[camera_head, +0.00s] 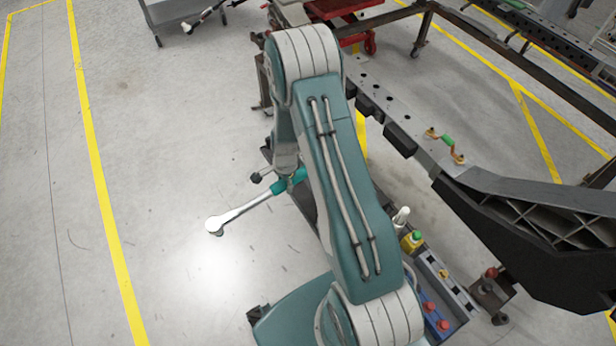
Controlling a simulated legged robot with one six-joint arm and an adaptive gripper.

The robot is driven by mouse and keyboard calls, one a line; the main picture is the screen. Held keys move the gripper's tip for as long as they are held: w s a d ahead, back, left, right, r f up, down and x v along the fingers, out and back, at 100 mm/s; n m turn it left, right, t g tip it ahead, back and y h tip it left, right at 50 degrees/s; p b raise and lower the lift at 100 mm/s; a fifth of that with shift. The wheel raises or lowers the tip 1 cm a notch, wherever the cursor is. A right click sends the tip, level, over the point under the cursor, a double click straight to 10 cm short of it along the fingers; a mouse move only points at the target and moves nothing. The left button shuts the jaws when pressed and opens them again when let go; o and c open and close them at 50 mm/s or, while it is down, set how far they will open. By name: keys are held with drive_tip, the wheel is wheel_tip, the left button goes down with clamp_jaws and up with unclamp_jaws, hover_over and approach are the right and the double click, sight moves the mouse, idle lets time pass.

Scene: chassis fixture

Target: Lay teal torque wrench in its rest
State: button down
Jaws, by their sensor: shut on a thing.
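The teal torque wrench (245,210) has a teal grip and a long silver shaft, with its round head toward the lower left. It is held in the air over the grey floor. My gripper (288,181) is shut on its teal grip, and my own arm hides part of the gripper and the grip's right end. I cannot make out the wrench's rest for certain. A pair of brass-coloured brackets with a green piece between them (447,140) stands on the grey fixture rail (408,118), to the right of my arm and apart from the wrench.
A tool tray (440,295) with red, yellow and green-topped items is right of my arm's base. A black chassis beam (530,250) fills the right. A red cart (345,20) stands at the back. The floor (170,120) at left is clear, with yellow lines.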

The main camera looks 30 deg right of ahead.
sight(296, 180)
drive_tip(key=m, duration=0.1)
drive_tip(key=d+m, duration=0.1)
drive_tip(key=m, duration=0.2)
drive_tip(key=shift+s+d+r, duration=0.15)
drive_tip(key=shift+d+r, duration=0.1)
drive_tip(key=m, duration=0.1)
drive_tip(key=d+m, duration=0.1)
drive_tip(key=m, duration=0.3)
drive_tip(key=shift+s+d+r+t, duration=0.25)
drive_tip(key=shift+s+d+t, duration=0.05)
drive_tip(key=shift+s, duration=0.05)
drive_tip(key=shift+s+d+f+m+t+h, duration=0.15)
drive_tip(key=shift+d+f+m, duration=0.45)
drive_tip(key=shift+m, duration=1.05)
drive_tip(key=shift+s+d+f+m+t+h, duration=0.1)
drive_tip(key=shift+s+d+f+m, duration=0.4)
drive_tip(key=shift+m, duration=1.1)
drive_tip(key=shift+d+f+m+t+h, duration=0.15)
drive_tip(key=shift+d+f+m, duration=0.6)
drive_tip(key=shift+m, duration=0.9)
drive_tip(key=shift+s+a+f, duration=0.1)
drive_tip(key=shift+a+f, duration=0.05)
drive_tip(key=shift+f, duration=0.05)
drive_tip(key=shift+s+f, duration=0.1)
drive_tip(key=shift+s, duration=0.05)
